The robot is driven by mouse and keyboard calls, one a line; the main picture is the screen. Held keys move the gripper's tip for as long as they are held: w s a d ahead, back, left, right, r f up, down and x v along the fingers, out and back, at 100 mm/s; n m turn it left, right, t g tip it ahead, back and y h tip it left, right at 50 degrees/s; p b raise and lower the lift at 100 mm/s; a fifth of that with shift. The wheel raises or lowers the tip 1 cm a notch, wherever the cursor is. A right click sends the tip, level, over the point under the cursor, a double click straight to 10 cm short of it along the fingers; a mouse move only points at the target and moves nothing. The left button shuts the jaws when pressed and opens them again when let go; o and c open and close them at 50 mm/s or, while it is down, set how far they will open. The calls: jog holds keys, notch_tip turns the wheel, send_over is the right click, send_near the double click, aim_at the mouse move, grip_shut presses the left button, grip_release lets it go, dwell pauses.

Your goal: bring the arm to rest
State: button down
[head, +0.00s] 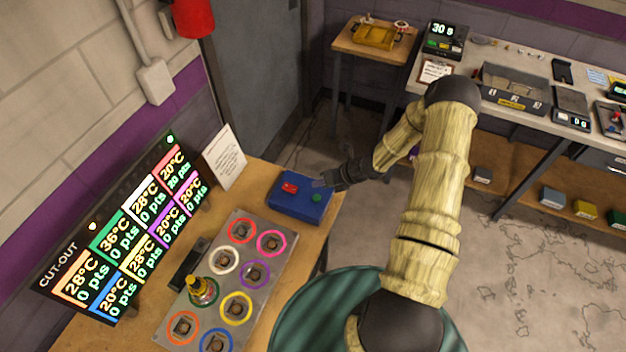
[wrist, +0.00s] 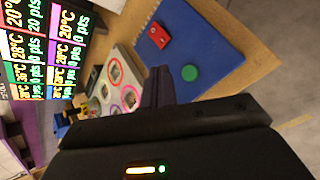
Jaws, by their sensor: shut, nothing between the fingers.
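My arm (head: 435,190) reaches forward and bends down toward the wooden table. My gripper (head: 322,184) is shut and empty, with its tip at the right side of the blue box (head: 300,203). I cannot tell whether it touches the box. The blue box carries a red part (head: 290,188) and a green button (head: 317,198). In the wrist view the blue box (wrist: 200,45) lies beyond the gripper's dark body, with the red part (wrist: 159,35) and the green button (wrist: 190,73) uncovered.
A grey panel with coloured rings (head: 254,250) and a display board (head: 125,235) stand left of the gripper. A white card (head: 224,157) stands behind. A workbench (head: 500,110) and a small side table (head: 345,45) are at the back. Open floor (head: 500,270) lies at the right.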

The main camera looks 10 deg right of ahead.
jog(key=s+r+n+g+h+b, duration=0.1)
jog(key=s+r+n+h+b, duration=0.2)
jog(key=s+r+n, duration=0.7)
jog(key=s+a+r+n+g+h+b, duration=0.1)
jog(key=s+r+n+h+b, duration=0.2)
jog(key=s+r+n, duration=0.7)
jog(key=r+n+h, duration=0.1)
jog(key=n+h, duration=0.1)
jog(key=n, duration=1.1)
jog(key=shift+b, duration=0.4)
jog(key=shift+a, duration=0.1)
dwell(1.3)
